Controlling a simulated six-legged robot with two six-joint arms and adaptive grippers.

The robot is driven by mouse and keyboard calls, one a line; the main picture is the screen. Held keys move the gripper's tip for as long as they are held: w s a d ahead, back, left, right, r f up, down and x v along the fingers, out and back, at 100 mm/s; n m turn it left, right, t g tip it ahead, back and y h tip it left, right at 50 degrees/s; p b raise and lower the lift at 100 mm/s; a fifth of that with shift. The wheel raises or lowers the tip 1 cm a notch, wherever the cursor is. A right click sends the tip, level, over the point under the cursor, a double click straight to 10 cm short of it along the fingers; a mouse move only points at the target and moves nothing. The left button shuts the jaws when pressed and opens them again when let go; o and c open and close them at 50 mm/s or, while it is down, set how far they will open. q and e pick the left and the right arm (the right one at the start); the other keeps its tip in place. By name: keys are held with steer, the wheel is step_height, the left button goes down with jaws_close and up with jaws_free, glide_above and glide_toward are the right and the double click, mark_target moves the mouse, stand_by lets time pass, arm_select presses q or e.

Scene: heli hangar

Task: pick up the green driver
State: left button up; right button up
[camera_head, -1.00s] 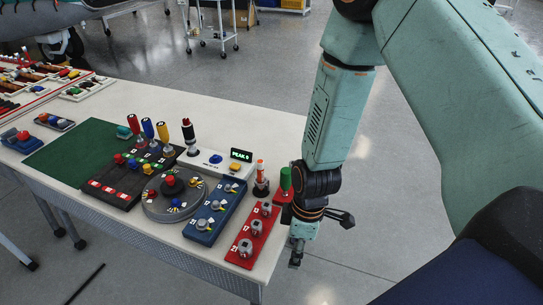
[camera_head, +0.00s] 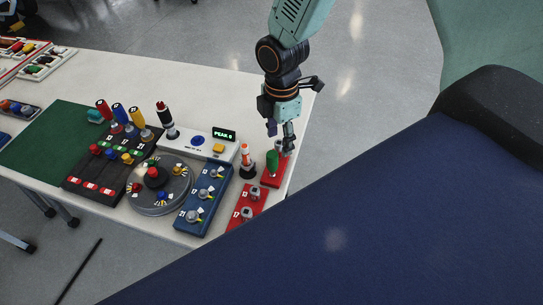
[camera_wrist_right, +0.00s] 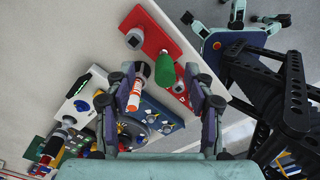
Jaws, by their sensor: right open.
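The green driver (camera_head: 271,161) stands upright, handle up, at the red holder (camera_head: 272,180) near the table's right edge. In the right wrist view its green handle (camera_wrist_right: 165,71) shows ahead between my fingertips, with the red holder (camera_wrist_right: 150,30) behind it. My right gripper (camera_head: 280,139) is open and points down just above and behind the driver. In the wrist view its fingers (camera_wrist_right: 164,84) are spread on both sides of the handle in the picture; I see no contact. My left gripper is not in view.
An orange-and-white marker (camera_head: 245,155) stands close left of the driver, in a dark base. A red panel (camera_head: 246,207) and a blue panel (camera_head: 203,197) with knobs lie in front. A white box with a display (camera_head: 204,143) is further left. The back of the table (camera_head: 190,85) is clear.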

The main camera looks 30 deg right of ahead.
mark_target(273, 157)
steer(key=a+f, duration=0.1)
steer(key=s+a+f, duration=0.1)
steer(key=f, duration=0.1)
steer(key=shift+s+a+f, duration=0.1)
steer(key=shift+a, duration=0.25)
steer(key=f, duration=0.3)
steer(key=shift+w+d+f+b, duration=0.3)
steer(key=shift+w+d+f, duration=0.05)
steer(key=shift+d+f, duration=0.05)
steer(key=shift+s+a+r, duration=0.2)
steer(key=shift+a+r, duration=0.15)
steer(key=shift+a, duration=0.1)
steer(key=shift+c, duration=0.4)
steer(key=shift+w+d+f, duration=0.2)
steer(key=shift+d+f, duration=0.1)
steer(key=shift+d, duration=0.1)
steer(key=c, duration=0.6)
steer(key=shift+s+a+r, duration=0.15)
steer(key=shift+a+r, duration=0.05)
steer(key=shift+a, duration=0.05)
jaws_close()
